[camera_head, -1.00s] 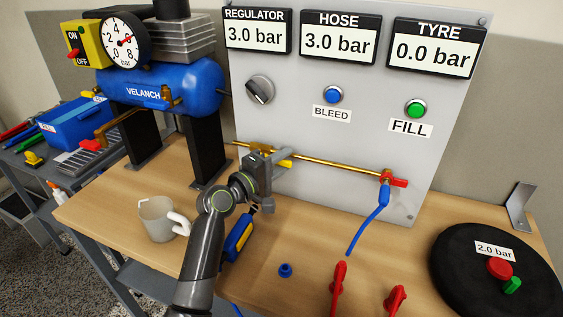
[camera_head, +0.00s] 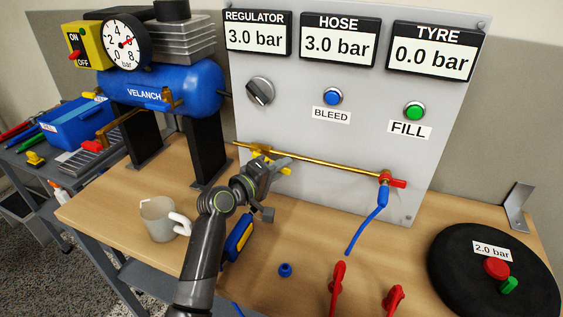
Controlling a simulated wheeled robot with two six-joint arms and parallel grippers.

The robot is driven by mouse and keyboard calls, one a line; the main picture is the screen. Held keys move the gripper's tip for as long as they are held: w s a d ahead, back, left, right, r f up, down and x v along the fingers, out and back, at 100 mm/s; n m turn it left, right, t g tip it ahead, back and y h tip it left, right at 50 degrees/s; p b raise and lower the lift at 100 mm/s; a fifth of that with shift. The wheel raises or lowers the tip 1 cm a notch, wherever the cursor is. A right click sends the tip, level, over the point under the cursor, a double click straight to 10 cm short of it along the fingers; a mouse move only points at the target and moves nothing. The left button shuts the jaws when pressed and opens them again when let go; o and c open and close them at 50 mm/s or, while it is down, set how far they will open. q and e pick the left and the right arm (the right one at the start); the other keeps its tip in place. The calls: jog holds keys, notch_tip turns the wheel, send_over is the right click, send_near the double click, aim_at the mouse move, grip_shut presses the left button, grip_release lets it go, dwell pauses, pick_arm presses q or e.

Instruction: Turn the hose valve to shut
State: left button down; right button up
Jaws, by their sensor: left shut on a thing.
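A brass pipe (camera_head: 325,165) runs across the lower part of the grey panel. A valve with a yellow handle (camera_head: 286,170) sits near its left end, and I take it as the hose valve. My left gripper (camera_head: 279,164) is at this handle and shut on it. The gripper hides most of the handle and valve body, so the handle's exact angle is hard to tell. The HOSE display (camera_head: 340,42) reads 3.0 bar. A red fitting (camera_head: 398,183) is at the pipe's right end, with a blue hose (camera_head: 368,222) hanging from it. My right gripper is not in view.
A white mug (camera_head: 158,220) stands left of my left arm. A blue-and-yellow tool (camera_head: 238,238), a blue cap (camera_head: 285,270) and red parts (camera_head: 337,285) are on the table. A black tyre (camera_head: 455,270) lies at the right. The compressor (camera_head: 165,88) stands back left.

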pick_arm(q)
jog(key=shift+a+f+m+y+p, duration=0.3)
jog(key=shift+f+m+y+p, duration=0.35)
jog(key=shift+m, duration=0.45)
jog(key=shift+w+a+f+m+y, duration=0.15)
jog(key=shift+a+f+m+y, duration=0.1)
jog(key=shift+f+m, duration=0.3)
jog(key=c, duration=1.3)
grip_release()
jog(key=v, duration=0.8)
jog(key=p+v, duration=0.1)
jog(key=v, duration=0.7)
jog(key=shift+a+r, duration=0.25)
jog(key=shift+a, duration=0.05)
jog(key=shift+s+a+r, duration=0.1)
jog(key=shift+s+a, duration=0.1)
jog(key=shift+s, duration=0.25)
